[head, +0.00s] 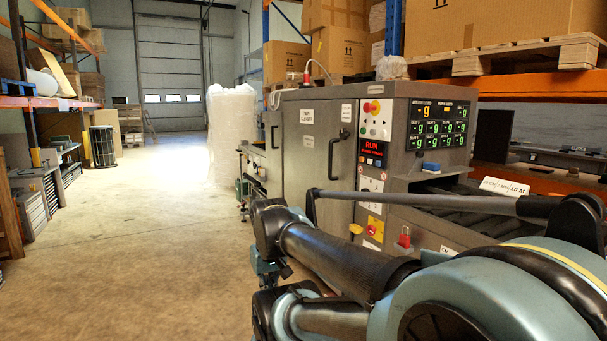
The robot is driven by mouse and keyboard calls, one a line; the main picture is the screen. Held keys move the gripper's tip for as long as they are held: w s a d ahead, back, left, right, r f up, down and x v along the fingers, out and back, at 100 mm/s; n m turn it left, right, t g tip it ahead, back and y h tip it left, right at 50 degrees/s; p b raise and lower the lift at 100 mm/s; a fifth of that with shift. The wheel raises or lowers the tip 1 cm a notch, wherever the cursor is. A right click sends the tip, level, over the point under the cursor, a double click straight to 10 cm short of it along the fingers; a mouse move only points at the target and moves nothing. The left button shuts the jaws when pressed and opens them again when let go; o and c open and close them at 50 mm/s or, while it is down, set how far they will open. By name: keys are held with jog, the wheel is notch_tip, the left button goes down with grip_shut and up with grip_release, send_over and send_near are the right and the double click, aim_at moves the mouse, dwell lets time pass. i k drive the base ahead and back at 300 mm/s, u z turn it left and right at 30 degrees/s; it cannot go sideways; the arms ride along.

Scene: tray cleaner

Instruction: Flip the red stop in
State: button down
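The grey tray cleaner (312,153) stands right of centre, its door handle toward me. Several red parts show, and I cannot tell which is the red stop. A red knob with yellow (371,107) sits at the top of the control panel. A red part on a yellow plate (372,228) is low on the front. A small red piece like a padlock (404,238) is right of that plate. My arm crosses the lower right and hides part of the machine's lower front. I cannot make out my gripper's fingers.
A red RUN display (373,147) and a dark panel of green digits (438,125) face me. A roller conveyor (455,195) lies at right, partly behind my arm. Boxes on a pallet (535,50) stand on shelving behind. The floor (130,235) at left is open.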

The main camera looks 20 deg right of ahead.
aim_at(367, 107)
jog(key=z, duration=1.2)
